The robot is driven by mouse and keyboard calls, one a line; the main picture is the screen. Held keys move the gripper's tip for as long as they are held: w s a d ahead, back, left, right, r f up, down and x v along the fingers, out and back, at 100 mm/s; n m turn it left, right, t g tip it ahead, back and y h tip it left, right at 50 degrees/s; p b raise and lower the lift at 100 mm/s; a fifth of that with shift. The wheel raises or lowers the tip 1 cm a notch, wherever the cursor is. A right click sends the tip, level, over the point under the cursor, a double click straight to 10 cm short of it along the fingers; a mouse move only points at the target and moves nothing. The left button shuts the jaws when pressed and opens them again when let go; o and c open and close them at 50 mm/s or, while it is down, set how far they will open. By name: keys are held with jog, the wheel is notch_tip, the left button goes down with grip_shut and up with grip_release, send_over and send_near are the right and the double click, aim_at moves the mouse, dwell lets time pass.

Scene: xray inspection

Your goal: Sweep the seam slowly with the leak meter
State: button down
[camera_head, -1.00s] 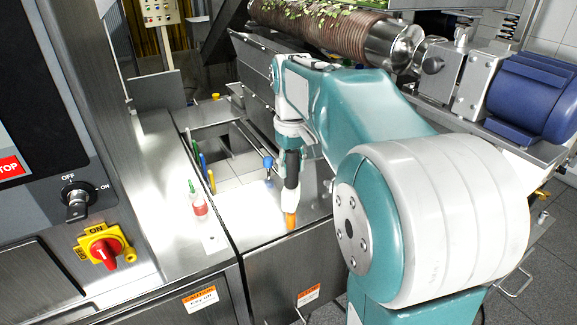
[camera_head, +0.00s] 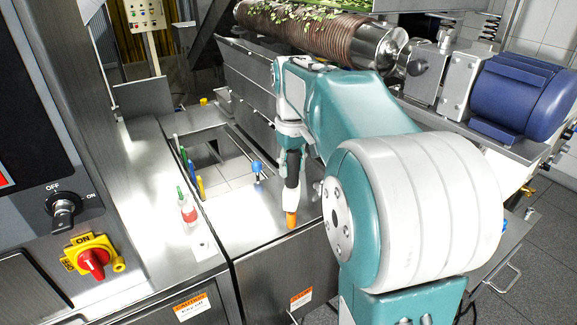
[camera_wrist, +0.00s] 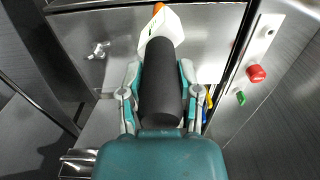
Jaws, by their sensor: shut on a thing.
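My gripper (camera_head: 292,158) is shut on the leak meter (camera_head: 292,195), which has a black handle, a white section and an orange tip. The meter points down over the steel top on the right, its tip low near the front edge; contact cannot be told. In the wrist view the black handle (camera_wrist: 160,85) lies between my fingers, with the white section and orange end beyond. The seam (camera_head: 231,258) between the two steel cabinets is left of the tip. In the wrist view the seam (camera_wrist: 238,55) runs right of the meter.
Behind are an opening with green, yellow and blue handles (camera_head: 193,175) and a blue-topped knob (camera_head: 257,167). A red switch (camera_head: 93,263) is on the left panel. A blue motor (camera_head: 525,95) is at right.

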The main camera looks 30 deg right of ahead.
jog(key=shift+w+d, duration=0.1)
jog(key=shift+d, duration=1.5)
jog(key=shift+d, duration=1.5)
jog(key=shift+d, duration=1.4)
